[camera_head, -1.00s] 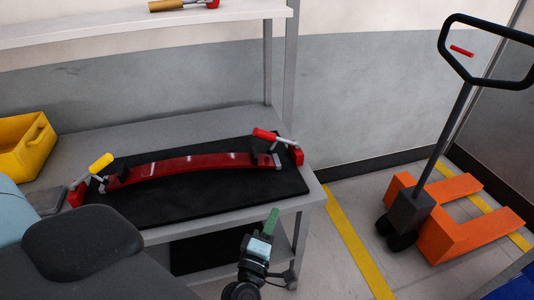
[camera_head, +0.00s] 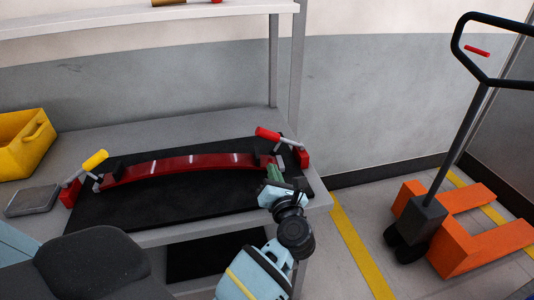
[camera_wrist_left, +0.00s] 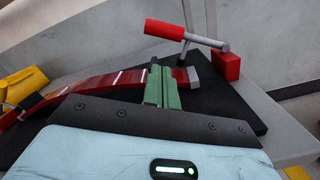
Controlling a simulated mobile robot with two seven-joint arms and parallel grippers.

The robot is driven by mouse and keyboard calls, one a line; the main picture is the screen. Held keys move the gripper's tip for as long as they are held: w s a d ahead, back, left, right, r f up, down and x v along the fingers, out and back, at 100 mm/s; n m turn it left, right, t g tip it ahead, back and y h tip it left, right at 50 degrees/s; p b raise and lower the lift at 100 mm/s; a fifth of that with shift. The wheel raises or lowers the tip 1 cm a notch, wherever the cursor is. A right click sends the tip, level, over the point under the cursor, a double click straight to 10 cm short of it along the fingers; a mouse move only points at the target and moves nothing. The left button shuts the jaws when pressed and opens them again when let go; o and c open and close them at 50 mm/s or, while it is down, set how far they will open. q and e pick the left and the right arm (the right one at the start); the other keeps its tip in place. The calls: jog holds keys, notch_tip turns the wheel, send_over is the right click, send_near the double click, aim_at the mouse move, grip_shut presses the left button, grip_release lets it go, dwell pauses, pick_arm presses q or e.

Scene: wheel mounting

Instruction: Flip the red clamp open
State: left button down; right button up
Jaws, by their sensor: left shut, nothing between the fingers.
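The red clamp has a red handle (camera_head: 267,133) on a metal lever, joined to a red block at the right end of the black mat. Its handle sticks up and to the left, clear of the mat. In the left wrist view the red handle (camera_wrist_left: 164,29) is beyond and above my fingertips. My left gripper (camera_head: 275,175) has green fingers pressed together with nothing between them. It is in front of and below the clamp, near the right end of the curved red part (camera_head: 190,163). In the left wrist view the shut fingers (camera_wrist_left: 160,85) overlap that part. My right gripper is out of view.
A clamp with a yellow handle (camera_head: 95,159) stands at the mat's left end. A yellow bin (camera_head: 22,147) and a flat grey box (camera_head: 32,200) are at the table's left. An orange pallet truck (camera_head: 465,225) stands on the floor at right. A shelf is above.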

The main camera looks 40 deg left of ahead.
pick_arm(q)
jog(key=x, duration=0.8)
jog(key=shift+w+a+r+p, duration=0.1)
jog(key=shift+a+p, duration=0.05)
jog(key=shift+p, duration=0.15)
jog(key=shift+w+a, duration=0.5)
jog(key=shift+a, duration=0.05)
jog(key=shift+r, duration=0.1)
